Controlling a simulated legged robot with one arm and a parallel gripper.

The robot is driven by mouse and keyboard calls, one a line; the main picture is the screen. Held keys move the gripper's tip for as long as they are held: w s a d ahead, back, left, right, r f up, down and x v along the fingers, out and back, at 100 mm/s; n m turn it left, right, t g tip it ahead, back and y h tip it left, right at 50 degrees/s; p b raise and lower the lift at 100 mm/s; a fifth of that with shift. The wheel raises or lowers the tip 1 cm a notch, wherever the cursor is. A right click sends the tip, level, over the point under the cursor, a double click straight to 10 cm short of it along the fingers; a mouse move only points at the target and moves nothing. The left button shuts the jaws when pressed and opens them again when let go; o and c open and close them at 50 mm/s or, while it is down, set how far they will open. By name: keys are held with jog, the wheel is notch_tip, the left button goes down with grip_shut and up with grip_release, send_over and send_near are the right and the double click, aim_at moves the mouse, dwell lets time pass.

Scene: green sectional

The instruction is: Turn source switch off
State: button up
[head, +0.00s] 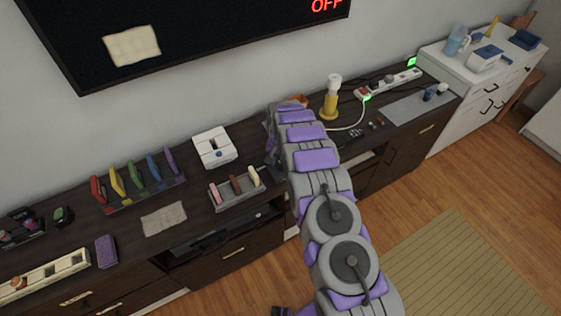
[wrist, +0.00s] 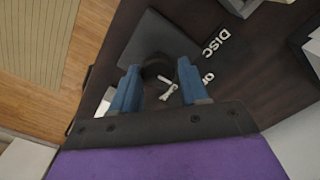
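My gripper (wrist: 159,80) shows in the wrist view with its two blue fingers apart over the dark cabinet top. A small white piece (wrist: 169,88) shows between the fingers against a dark rounded shape; I cannot tell whether it is the source switch or whether a finger touches it. White lettering reading "DISC" (wrist: 216,42) lies just beyond the fingers, with a second label partly hidden. In the head view my arm covers most of the area around my gripper. The screen (head: 230,40) shows red "OFF" text at its top right.
A yellow and white bottle (head: 331,98) and a power strip (head: 390,84) with a white cable stand to the right. Wooden floor (head: 490,215) is open at right.

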aim_at(280, 163)
jog(key=o, duration=0.3)
jog(key=shift+r, duration=0.65)
notch_tip(280, 163, up, 16)
jog(key=shift+a+f+p, duration=0.1)
jog(key=shift+p, duration=0.95)
